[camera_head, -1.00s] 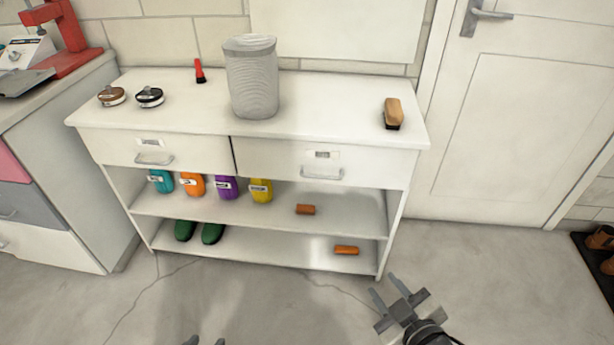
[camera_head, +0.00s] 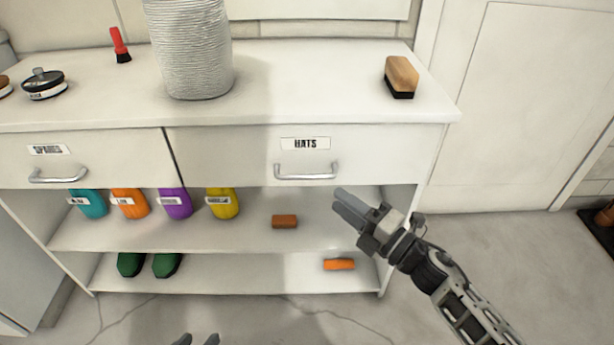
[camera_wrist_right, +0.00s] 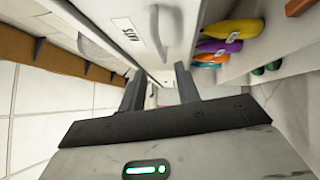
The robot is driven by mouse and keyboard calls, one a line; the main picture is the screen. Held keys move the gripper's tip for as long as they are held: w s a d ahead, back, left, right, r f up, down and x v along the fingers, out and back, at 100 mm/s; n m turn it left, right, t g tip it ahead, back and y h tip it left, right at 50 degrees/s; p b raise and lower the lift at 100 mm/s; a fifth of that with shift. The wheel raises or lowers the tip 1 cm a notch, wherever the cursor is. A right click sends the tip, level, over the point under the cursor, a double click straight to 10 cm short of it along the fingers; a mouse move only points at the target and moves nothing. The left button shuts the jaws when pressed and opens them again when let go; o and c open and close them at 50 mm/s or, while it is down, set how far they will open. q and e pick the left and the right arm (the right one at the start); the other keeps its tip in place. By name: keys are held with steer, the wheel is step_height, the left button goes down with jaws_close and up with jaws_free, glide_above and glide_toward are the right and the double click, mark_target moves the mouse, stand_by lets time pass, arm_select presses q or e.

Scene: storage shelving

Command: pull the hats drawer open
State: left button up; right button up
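The hats drawer (camera_head: 380,155) is the right drawer of the white bench, labelled HATS, and its front looks closed. Its metal bar handle (camera_head: 306,176) sits below the label. My right gripper (camera_head: 343,203) is open and empty, in front of the bench, just below and right of the handle and apart from it. In the right wrist view the HATS label (camera_wrist_right: 126,31) and the handle (camera_wrist_right: 158,32) show beyond the open fingers (camera_wrist_right: 160,85). Only the fingertips of my left gripper (camera_head: 198,340) show at the bottom edge; they are spread apart, with nothing visible between them.
The spares drawer (camera_head: 100,158) is on the left. A ribbed bin (camera_head: 190,50), brush (camera_head: 401,76), red-handled brush (camera_head: 120,45) and tins stand on top. Below are coloured bottles (camera_head: 174,203), orange-brown blocks (camera_head: 284,221) and green shoes (camera_head: 130,264).

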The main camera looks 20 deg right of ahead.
mark_target(307, 175)
steer(key=x, duration=1)
steer(key=shift+w+f+b, duration=0.1)
steer(key=shift+b, duration=0.2)
jaws_close()
